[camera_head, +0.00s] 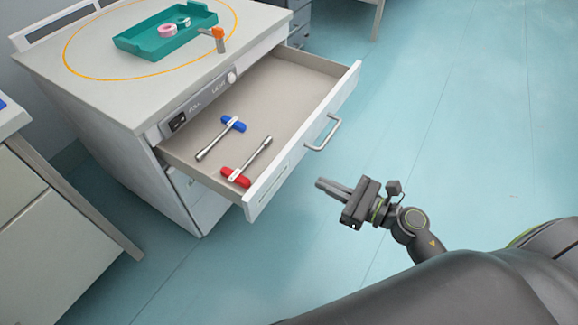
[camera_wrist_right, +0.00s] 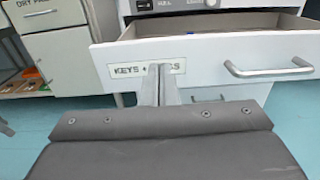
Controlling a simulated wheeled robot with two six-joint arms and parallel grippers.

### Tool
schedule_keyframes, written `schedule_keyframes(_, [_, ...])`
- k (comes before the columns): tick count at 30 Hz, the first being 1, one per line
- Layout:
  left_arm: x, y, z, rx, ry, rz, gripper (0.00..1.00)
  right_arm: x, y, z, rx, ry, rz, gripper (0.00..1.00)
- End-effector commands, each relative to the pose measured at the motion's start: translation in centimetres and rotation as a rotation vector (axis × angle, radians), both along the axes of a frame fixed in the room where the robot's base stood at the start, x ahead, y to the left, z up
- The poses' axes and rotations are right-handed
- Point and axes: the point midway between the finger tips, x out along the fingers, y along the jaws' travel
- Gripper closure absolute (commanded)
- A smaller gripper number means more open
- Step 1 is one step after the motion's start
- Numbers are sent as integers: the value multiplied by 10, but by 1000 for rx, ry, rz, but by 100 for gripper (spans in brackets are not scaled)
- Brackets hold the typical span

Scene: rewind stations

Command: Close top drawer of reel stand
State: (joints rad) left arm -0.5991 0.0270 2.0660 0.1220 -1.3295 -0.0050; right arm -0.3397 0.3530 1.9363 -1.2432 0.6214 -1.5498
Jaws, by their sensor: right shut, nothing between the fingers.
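The reel stand (camera_head: 110,100) is a white cabinet at the upper left in the head view. Its top drawer (camera_head: 285,171) is pulled out, with a grey bar handle (camera_head: 323,132) on its white front. In the right wrist view the drawer front (camera_wrist_right: 205,65) faces me, with the handle (camera_wrist_right: 268,70) to the right and a label partly hidden by my fingers. My right gripper (camera_head: 320,185) is shut and empty, apart from the drawer front in the head view. My left gripper is not in view.
In the drawer lie a blue-handled tool (camera_head: 233,124) and a red-handled tool (camera_head: 236,177). A teal tray (camera_head: 140,42) with a pink roll (camera_head: 167,30) sits on the stand's top. Another cabinet (camera_head: 60,220) stands at the left. The floor (camera_head: 460,110) right of the drawer is clear.

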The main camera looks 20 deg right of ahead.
Motion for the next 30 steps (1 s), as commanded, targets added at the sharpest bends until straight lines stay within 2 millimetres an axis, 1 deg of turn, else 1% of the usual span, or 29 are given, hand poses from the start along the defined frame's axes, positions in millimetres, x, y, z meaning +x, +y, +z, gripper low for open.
schedule_keyframes(1, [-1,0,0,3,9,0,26,9,7,4,5,-2,-1,100])
schedule_keyframes(6, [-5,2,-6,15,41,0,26,38,29,3,5,-2,-1,100])
schedule_keyframes(10, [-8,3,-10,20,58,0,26,56,44,2,6,1,0,100])
schedule_keyframes(15, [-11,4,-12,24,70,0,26,71,55,1,3,1,0,100])
schedule_keyframes(20, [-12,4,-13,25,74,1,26,76,60,0,3,2,0,100])
schedule_keyframes(30, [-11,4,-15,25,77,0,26,77,60,0,2,2,0,100])
